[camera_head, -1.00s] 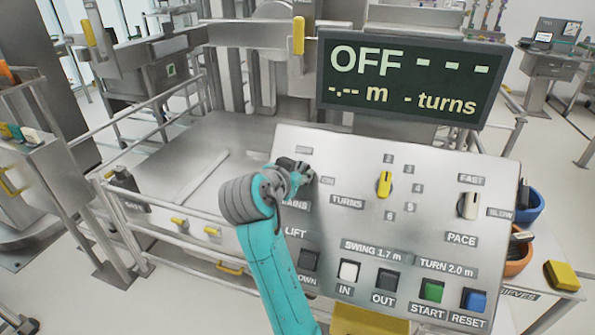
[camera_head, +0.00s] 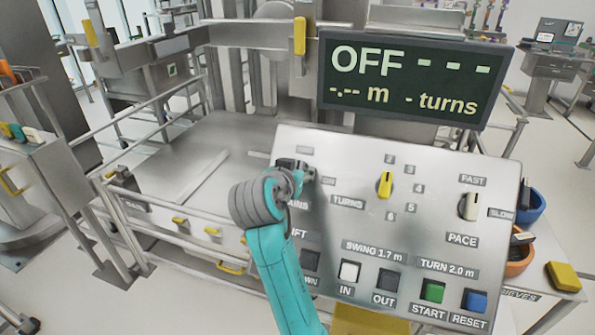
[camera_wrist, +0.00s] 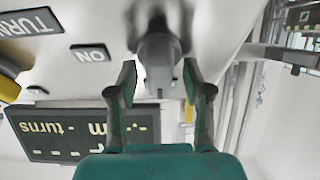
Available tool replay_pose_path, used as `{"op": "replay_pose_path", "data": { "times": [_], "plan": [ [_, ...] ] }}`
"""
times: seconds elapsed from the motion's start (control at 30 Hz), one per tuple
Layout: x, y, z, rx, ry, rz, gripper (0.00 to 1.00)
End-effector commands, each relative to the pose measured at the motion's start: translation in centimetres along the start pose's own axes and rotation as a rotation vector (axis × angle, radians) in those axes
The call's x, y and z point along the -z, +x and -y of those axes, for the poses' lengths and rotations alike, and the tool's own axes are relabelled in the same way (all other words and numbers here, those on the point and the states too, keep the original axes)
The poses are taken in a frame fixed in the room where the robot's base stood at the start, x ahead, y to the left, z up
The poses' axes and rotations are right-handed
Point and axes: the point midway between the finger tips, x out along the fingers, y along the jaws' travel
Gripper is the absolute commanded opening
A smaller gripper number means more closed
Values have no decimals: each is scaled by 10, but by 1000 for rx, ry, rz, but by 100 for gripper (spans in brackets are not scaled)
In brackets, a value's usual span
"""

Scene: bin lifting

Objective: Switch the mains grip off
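The mains grip shows in the wrist view as a grey knob (camera_wrist: 158,62) on the panel, near the ON label (camera_wrist: 90,53). My gripper (camera_wrist: 158,78) has its two fingers apart, one on each side of the knob, with narrow gaps seeming to show. In the head view my gripper (camera_head: 298,172) is at the panel's upper left, over the MAINS label, and mostly hides the grip. The display (camera_head: 410,80) reads OFF with dashes.
The sloped panel (camera_head: 335,150) also carries a yellow TURNS selector (camera_head: 384,185), a pale PACE knob (camera_head: 469,206) and several push buttons, including green START (camera_head: 433,291) and blue RESET (camera_head: 474,300). My arm crosses in front of the LIFT buttons. Railings stand at left.

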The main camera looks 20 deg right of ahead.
Motion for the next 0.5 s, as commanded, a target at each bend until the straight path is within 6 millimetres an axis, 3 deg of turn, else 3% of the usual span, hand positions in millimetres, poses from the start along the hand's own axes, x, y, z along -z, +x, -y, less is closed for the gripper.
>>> {"op": "replay_pose_path", "data": {
  "times": [0.23, 0.5],
  "plan": [
    [0, -16, 1, 3, 0, -1, 50],
    [0, -69, 2, 5, 0, -2, 50]
  ]
}}
